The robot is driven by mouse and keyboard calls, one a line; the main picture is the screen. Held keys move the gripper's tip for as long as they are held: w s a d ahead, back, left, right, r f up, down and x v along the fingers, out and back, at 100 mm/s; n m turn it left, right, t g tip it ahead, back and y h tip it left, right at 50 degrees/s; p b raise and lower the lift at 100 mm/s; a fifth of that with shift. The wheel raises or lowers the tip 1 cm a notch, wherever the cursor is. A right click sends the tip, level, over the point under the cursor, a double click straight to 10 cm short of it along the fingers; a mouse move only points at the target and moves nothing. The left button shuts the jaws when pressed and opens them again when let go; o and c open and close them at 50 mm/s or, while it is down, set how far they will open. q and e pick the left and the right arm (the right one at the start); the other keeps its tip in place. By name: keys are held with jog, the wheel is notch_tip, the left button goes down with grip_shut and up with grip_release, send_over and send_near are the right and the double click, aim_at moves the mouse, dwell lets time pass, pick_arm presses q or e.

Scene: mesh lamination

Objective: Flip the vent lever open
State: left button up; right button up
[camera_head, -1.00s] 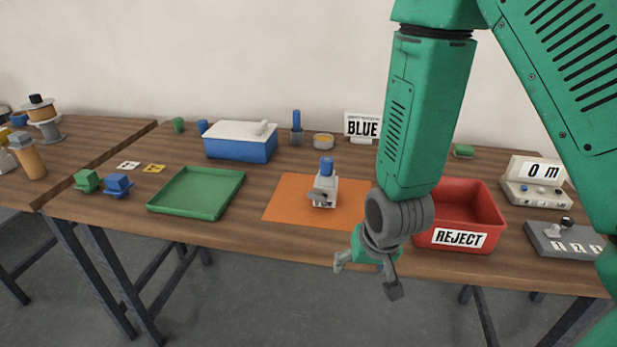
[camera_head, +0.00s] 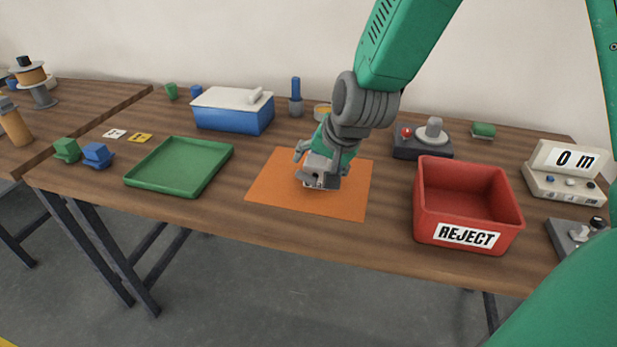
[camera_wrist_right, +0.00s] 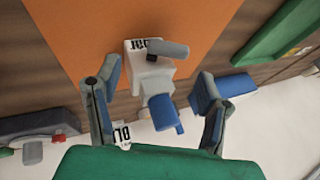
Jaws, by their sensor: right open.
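A small white-grey device (camera_head: 322,182) stands on the orange mat (camera_head: 270,192). In the right wrist view the device (camera_wrist_right: 150,72) shows a grey lever (camera_wrist_right: 168,49) lying across its front and a blue cap (camera_wrist_right: 163,113) on top. In the head view my right gripper (camera_head: 318,168) is over the device and hides most of it, including the cap. In the right wrist view its two fingers are spread, one on each side of the device. I cannot tell whether they touch it. My left gripper is not in view.
A green tray (camera_head: 135,180) lies left of the mat and a red REJECT bin (camera_head: 428,214) stands to its right. Behind are a blue box (camera_head: 232,118) with a white lid and a dark unit (camera_head: 420,150) with a red button. Bare wood surrounds the mat.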

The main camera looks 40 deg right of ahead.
aim_at(309, 176)
jog(key=x, duration=0.4)
jog(key=shift+d+b, duration=0.15)
jog(key=shift+b, duration=0.15)
jog(key=shift+w+a, duration=0.2)
jog(key=shift+a, duration=1.25)
jog(key=shift+d, duration=0.25)
jog(key=shift+d+f, duration=0.25)
jog(key=shift+d, duration=0.65)
jog(key=c, duration=1.1)
jog(key=shift+s+d+f, duration=0.1)
jog(key=shift+s+d, duration=0.05)
jog(key=shift+d, duration=0.15)
jog(key=shift+c, duration=0.2)
jog(key=shift+a+p, duration=0.2)
jog(key=shift+p, duration=0.1)
jog(key=a+g+p, duration=0.1)
jog(key=p, duration=0.2)
jog(key=h+p, duration=0.1)
jog(key=p, duration=0.2)
jog(key=shift+a+r+n+g+h, duration=0.3)
jog(key=shift+a+g, duration=0.1)
jog(key=shift+d+f+p, duration=0.2)
jog(key=shift+d+p, duration=0.15)
jog(key=shift+p, duration=0.15)
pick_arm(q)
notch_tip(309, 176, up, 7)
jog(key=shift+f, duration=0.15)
pick_arm(e)
jog(key=shift+d+f, duration=0.2)
